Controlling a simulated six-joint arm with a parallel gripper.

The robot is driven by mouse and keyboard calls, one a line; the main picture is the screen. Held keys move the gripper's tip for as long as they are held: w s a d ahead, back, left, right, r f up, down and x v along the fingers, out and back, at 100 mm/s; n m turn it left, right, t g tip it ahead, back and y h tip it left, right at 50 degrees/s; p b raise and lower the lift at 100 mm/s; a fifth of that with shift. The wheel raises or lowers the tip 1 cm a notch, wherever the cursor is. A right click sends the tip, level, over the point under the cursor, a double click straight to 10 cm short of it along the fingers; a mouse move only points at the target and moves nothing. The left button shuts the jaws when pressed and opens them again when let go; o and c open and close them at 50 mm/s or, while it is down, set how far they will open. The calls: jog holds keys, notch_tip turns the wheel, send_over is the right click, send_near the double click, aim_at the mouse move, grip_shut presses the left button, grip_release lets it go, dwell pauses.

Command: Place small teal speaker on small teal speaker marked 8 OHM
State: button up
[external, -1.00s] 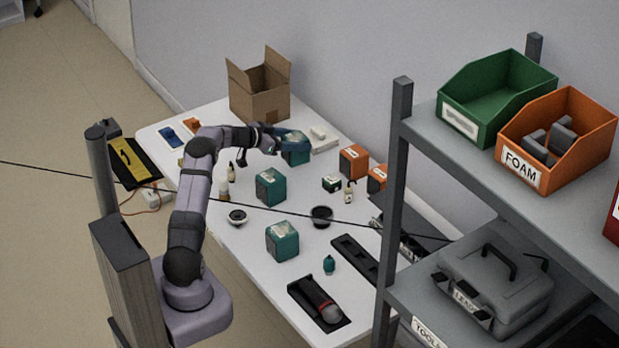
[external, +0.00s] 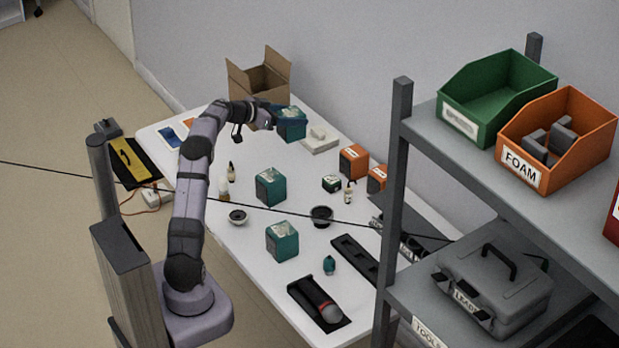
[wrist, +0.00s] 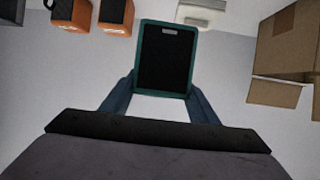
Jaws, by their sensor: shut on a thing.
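My gripper (external: 278,119) is shut on a small teal speaker (external: 292,125) and holds it above the far part of the table. In the wrist view the held speaker (wrist: 165,60) sits between my two fingers (wrist: 160,95), with a dark face and a small pale label toward the camera. Two other small teal speakers stand upright on the table, one near the middle (external: 270,187) and one nearer the front (external: 282,242). Both have pale labels on top. The 8 OHM marking is too small to read, so I cannot tell which one bears it.
An open cardboard box (external: 260,88) stands at the back. A white device (external: 319,139) and orange speakers (external: 353,161) lie to the right. Small bottles (external: 232,172) and dark round drivers (external: 321,216) surround the two standing speakers. A grey shelf (external: 398,180) rises at the right.

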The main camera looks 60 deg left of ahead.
jog(key=s+r+b, duration=0.2)
jog(key=s+r, duration=0.2)
jog(key=r, duration=1)
jog(key=s+d+r+b, duration=0.2)
jog(key=s+d+r, duration=0.2)
jog(key=s+d, duration=0.15)
jog(key=m+g+h, duration=0.4)
jog(key=m+h, duration=0.4)
jog(key=h, duration=0.1)
send_over(282, 230)
notch_tip(282, 230, down, 11)
jog(key=shift+f+b, duration=0.5)
jog(key=shift+f, duration=4.75)
jog(key=shift+f+b, duration=0.2)
jog(key=shift+b, duration=0.1)
jog(key=o, duration=1.5)
